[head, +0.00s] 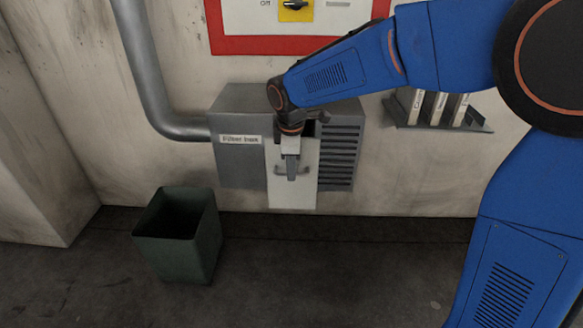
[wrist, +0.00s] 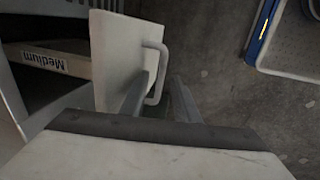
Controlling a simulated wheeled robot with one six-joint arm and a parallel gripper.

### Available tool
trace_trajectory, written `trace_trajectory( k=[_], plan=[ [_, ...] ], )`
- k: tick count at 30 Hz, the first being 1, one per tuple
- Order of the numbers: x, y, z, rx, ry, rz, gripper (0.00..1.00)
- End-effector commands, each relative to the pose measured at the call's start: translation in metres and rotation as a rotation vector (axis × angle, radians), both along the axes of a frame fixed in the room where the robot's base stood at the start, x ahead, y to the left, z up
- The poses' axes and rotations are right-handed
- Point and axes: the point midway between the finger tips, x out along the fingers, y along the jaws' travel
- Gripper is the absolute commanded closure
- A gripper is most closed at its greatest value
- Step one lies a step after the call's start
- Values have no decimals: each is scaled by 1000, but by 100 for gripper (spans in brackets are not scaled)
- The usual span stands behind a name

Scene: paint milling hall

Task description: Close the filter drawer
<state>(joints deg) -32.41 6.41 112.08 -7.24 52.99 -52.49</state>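The filter drawer (head: 281,190) has a pale flat front that stands out from a grey wall-mounted filter box (head: 237,168). In the wrist view the drawer front (wrist: 109,72) stands out from the box, so the drawer is pulled out. A filter labelled "Medium" (wrist: 60,62) lies behind the front. The bar handle (wrist: 162,68) sits on the front's outer face. My gripper (head: 291,176) points down at the handle; in the wrist view its fingers (wrist: 160,100) are apart, with the handle's bar seemingly between them. I cannot tell whether they touch it.
A dark green bin (head: 176,245) stands on the floor, left of and below the box. A grey pipe (head: 146,75) enters the box's left side. A wall shelf (head: 440,122) with several upright labelled filters is at the right. A red-framed switch panel (head: 270,22) hangs above.

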Motion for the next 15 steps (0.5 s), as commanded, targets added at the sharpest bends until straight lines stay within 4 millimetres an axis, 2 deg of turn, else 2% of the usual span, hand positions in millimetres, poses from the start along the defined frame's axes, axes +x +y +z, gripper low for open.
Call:
trace_trajectory(
  k=[8, 9, 12, 15],
  plan=[
    [0, 0, -2, 0, 0, 0, 72],
    [0, 0, -2, 0, 0, 0, 74],
    [0, 0, -2, 0, 0, 0, 98],
    [0, 0, -2, 0, 0, 0, 100]
  ],
)
